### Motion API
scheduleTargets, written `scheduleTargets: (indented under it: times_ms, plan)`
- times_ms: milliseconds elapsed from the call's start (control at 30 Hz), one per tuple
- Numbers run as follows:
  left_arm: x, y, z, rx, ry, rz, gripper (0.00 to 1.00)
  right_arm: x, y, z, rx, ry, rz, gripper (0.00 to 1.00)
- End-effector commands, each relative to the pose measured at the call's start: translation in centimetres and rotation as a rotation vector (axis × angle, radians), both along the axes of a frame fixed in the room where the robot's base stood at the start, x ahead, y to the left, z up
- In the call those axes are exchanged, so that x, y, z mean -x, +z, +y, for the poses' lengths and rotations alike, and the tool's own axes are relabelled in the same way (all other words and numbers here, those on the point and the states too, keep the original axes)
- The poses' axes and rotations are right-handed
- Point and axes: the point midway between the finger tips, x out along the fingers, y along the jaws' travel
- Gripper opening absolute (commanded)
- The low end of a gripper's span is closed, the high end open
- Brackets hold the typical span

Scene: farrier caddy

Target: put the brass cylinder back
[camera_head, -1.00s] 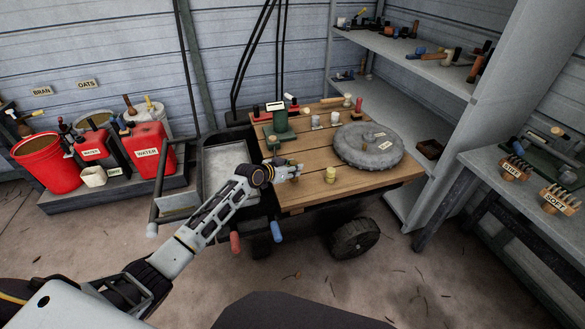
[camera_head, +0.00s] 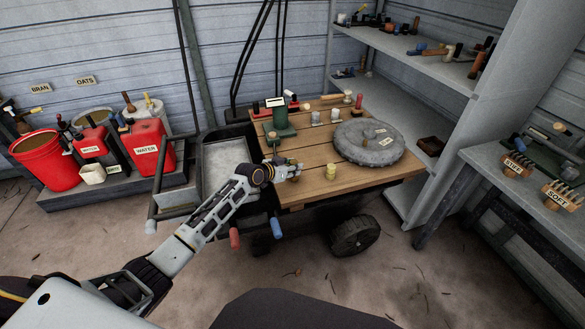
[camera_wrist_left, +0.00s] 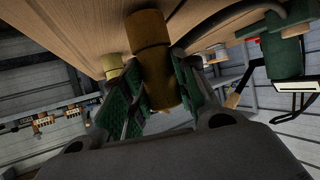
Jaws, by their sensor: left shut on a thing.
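My left gripper (camera_head: 294,170) is over the near left part of the wooden cart top (camera_head: 305,192). In the left wrist view its green-padded fingers (camera_wrist_left: 155,95) are shut on a brass cylinder (camera_wrist_left: 150,62), with a seam around it. The cylinder's far end is close to the boards; I cannot tell whether it touches them. In the head view the gripper mostly hides it. A second, yellowish cylinder (camera_head: 331,172) stands on the boards just right of the gripper; it also shows in the left wrist view (camera_wrist_left: 112,64). My right gripper is not in view.
A round grey stone disc (camera_head: 368,143) lies on the cart's right side. A green canister (camera_head: 281,120) and small pale cups (camera_head: 316,118) stand toward the back. A grey trough (camera_head: 226,165) is left of the boards. Boards in front of the disc are clear.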

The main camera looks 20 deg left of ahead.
Motion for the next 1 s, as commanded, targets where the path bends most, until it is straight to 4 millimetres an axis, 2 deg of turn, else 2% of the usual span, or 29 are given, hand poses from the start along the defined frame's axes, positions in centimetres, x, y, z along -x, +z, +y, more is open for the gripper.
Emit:
scheduleTargets:
  times_ms: [1000]
  plan:
    - [-0.03,-0.85,0.01,0.0,0.0,-0.001,0.0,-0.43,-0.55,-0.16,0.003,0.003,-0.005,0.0]
